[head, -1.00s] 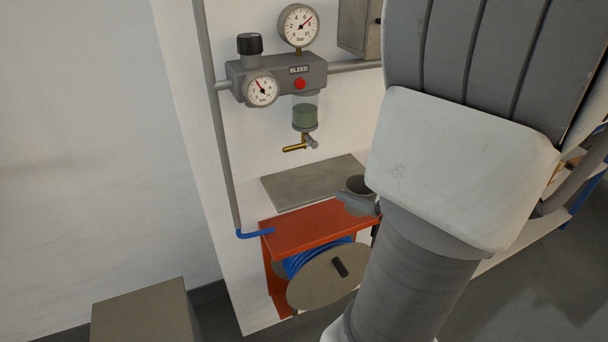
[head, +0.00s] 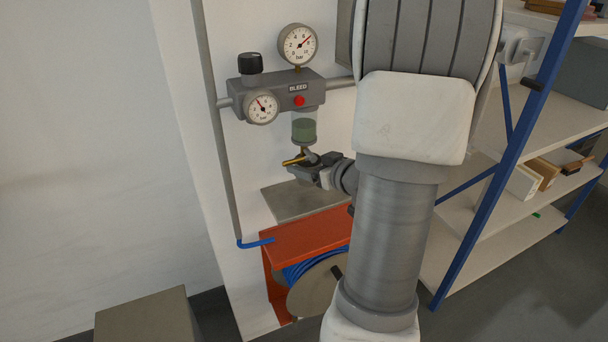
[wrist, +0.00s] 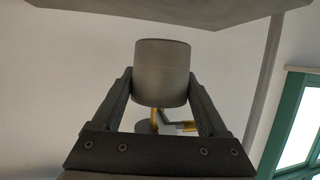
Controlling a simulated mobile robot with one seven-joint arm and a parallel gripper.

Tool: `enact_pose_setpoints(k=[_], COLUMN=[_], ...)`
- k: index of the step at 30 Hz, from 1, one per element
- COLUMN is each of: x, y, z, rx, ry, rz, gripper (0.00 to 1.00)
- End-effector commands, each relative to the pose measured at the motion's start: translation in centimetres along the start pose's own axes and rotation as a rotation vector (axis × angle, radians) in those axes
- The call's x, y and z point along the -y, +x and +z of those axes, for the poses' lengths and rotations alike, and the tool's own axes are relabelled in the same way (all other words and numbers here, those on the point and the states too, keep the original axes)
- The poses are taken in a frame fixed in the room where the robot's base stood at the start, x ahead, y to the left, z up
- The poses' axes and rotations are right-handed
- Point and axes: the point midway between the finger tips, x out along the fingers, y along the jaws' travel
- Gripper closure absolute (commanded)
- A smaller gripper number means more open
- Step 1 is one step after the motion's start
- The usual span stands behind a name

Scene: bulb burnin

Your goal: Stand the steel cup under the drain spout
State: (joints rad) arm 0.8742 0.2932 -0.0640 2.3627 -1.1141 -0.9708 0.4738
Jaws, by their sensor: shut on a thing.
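The grey steel cup (wrist: 162,73) is between the two dark fingers of my gripper (wrist: 162,92), which is shut on it. The wrist view looks turned over, with the grey shelf at the top. The brass-handled drain spout (wrist: 156,122) shows just past the cup's lower picture end. In the head view, my gripper (head: 304,172) is level with the drain spout (head: 311,157), close in front of or just below it. I cannot tell whether they touch. The cup is not clearly distinguishable there.
The grey shelf plate (head: 290,205) lies below the spout, its visible part bare. Below it are a red bracket (head: 305,232) and a reel of blue hose (head: 312,268). The BLEED unit (head: 280,90) with gauges is above. Blue-framed racking (head: 500,165) stands at right.

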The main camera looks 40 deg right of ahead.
Motion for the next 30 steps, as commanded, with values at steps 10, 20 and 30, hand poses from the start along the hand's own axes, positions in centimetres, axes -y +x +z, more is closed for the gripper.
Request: enact_pose_setpoints(k=[10, 20, 30], x=[0.1, 0.0, 0.0], y=[2.2, 2.6, 2.7], z=[1.8, 2.7, 3.1], rx=[0.003, -0.001, 0.000], ry=[0.004, 0.000, 0.000], rz=[-0.001, 0.000, 0.000], gripper=[0.79, 0.79, 0.00])
